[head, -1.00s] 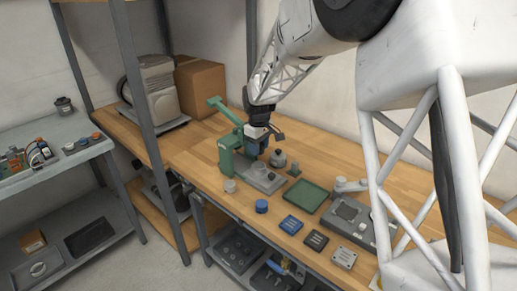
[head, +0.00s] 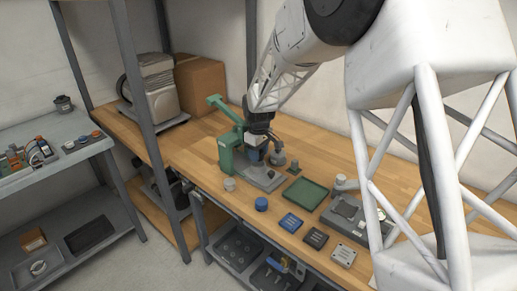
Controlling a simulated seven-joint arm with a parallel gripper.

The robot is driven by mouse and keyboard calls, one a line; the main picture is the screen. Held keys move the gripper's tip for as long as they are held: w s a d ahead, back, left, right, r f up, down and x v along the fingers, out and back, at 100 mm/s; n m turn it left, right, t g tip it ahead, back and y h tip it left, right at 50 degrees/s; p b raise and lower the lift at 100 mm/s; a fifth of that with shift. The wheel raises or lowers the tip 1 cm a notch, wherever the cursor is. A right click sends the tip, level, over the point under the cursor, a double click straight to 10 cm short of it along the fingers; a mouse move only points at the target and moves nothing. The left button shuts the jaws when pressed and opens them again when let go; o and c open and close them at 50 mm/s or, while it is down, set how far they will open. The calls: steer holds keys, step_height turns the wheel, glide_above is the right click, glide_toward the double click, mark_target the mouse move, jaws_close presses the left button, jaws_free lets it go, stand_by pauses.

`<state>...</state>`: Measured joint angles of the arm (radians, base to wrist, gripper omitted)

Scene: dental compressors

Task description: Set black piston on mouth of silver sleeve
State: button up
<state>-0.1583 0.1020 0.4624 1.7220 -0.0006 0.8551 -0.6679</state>
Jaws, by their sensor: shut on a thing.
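My gripper (head: 264,154) is low over the grey base plate of the green press, beside the press column. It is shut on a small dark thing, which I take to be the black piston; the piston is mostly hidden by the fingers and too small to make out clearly. A grey round part (head: 278,159) stands just right of the gripper, partly covered by it. I cannot tell for certain which part is the silver sleeve, or whether the piston touches it.
The green press (head: 228,152) stands close on the left. A small grey cylinder (head: 229,184), a blue round part (head: 262,204), a green tray (head: 304,195), and a small green block (head: 294,168) are around it. A cardboard box (head: 200,86) stands behind. The wooden bench (head: 325,155) is clear behind the tray.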

steer(key=shift+f, duration=0.65)
steer(key=shift+f, duration=0.8)
stand_by(2.0)
